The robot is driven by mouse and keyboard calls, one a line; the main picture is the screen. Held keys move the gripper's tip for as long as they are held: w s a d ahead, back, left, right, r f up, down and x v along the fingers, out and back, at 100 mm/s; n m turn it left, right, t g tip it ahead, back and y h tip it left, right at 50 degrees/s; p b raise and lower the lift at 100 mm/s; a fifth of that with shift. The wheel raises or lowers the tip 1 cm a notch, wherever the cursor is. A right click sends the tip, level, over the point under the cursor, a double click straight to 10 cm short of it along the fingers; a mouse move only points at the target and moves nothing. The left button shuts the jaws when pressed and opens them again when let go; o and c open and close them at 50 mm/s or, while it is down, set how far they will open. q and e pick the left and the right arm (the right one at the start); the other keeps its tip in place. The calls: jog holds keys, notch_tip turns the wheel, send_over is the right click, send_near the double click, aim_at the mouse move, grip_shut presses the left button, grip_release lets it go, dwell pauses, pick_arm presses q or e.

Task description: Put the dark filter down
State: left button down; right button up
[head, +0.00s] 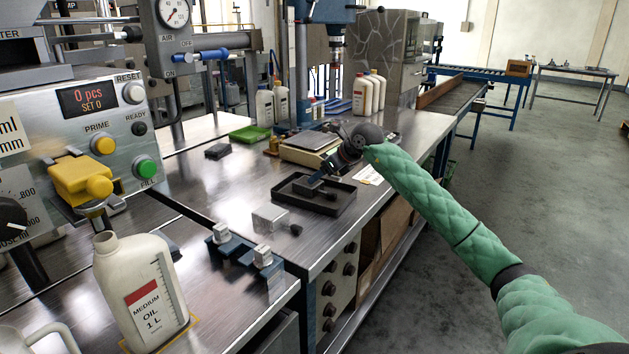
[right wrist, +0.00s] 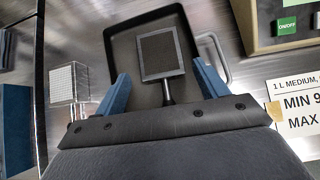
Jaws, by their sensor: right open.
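The dark filter (right wrist: 160,54) is a dark square with a short dark handle. In the right wrist view it lies in the black tray (right wrist: 122,50), its handle pointing toward my gripper. My right gripper (right wrist: 160,72) is open, its blue fingers apart on either side of the filter's handle end, not closed on it. My left gripper is not in view.
A pale mesh filter (head: 270,217) lies left of the tray, beside a blue holder (head: 232,250). A scale (head: 308,142) and a paper label (head: 369,174) are close behind and right. An oil bottle (head: 140,290) stands at front left.

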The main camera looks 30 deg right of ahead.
jog(key=shift+v, duration=2.45)
